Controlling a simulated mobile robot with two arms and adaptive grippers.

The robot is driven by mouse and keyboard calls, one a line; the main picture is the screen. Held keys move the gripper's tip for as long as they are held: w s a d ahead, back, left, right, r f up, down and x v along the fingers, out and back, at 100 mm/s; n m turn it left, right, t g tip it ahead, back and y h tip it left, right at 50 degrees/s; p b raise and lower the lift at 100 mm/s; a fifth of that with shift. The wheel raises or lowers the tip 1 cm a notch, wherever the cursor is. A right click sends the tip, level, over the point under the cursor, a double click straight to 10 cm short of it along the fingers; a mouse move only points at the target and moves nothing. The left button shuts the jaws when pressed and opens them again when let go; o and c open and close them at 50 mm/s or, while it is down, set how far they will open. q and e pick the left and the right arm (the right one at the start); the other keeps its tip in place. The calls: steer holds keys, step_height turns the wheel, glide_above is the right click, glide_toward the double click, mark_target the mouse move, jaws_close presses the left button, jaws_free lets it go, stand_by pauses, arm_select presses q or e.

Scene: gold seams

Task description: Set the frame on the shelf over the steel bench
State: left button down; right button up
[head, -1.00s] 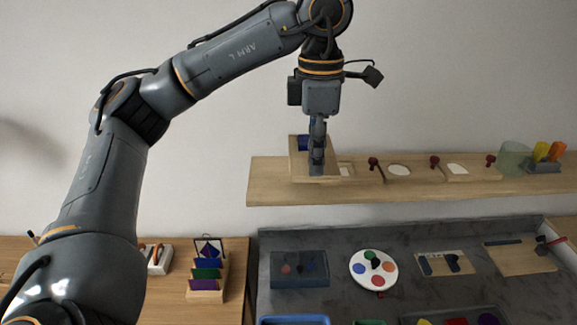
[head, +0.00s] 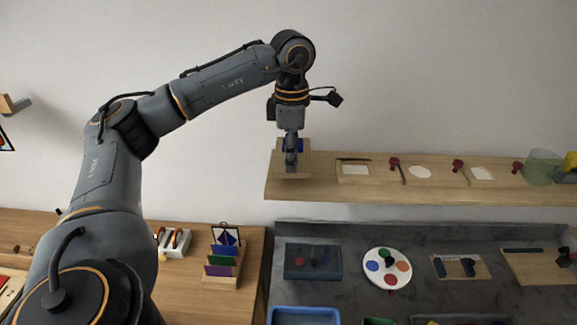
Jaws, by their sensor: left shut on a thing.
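My left gripper (head: 291,166) points down at the left end of the wooden shelf (head: 420,193). It is shut on a light wooden frame (head: 304,169) with a blue part behind the fingers. The fingers hide the middle of the frame. The frame stands about upright, with its lower edge at or just over the shelf top; I cannot tell whether it touches. The shelf is on the wall over the dark grey steel bench (head: 350,240). My right gripper does not show.
To the right along the shelf are flat wooden panels with pale insets (head: 355,169) and dark red knobs (head: 457,165), then a green translucent cup (head: 542,166). The bench holds a blue tray (head: 313,261) and a round palette (head: 387,267). A card rack (head: 222,266) stands at left.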

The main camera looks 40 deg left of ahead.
arm_select(q)
steer(key=shift+a+f, duration=0.15)
steer(key=shift+a, duration=0.1)
steer(key=f, duration=0.2)
steer(key=f+p, duration=0.1)
steer(key=shift+a+f, duration=0.2)
steer(key=shift+a, duration=0.1)
steer(key=shift+f, duration=0.25)
steer(key=c, duration=1.2)
jaws_free()
steer(key=shift+d, duration=0.1)
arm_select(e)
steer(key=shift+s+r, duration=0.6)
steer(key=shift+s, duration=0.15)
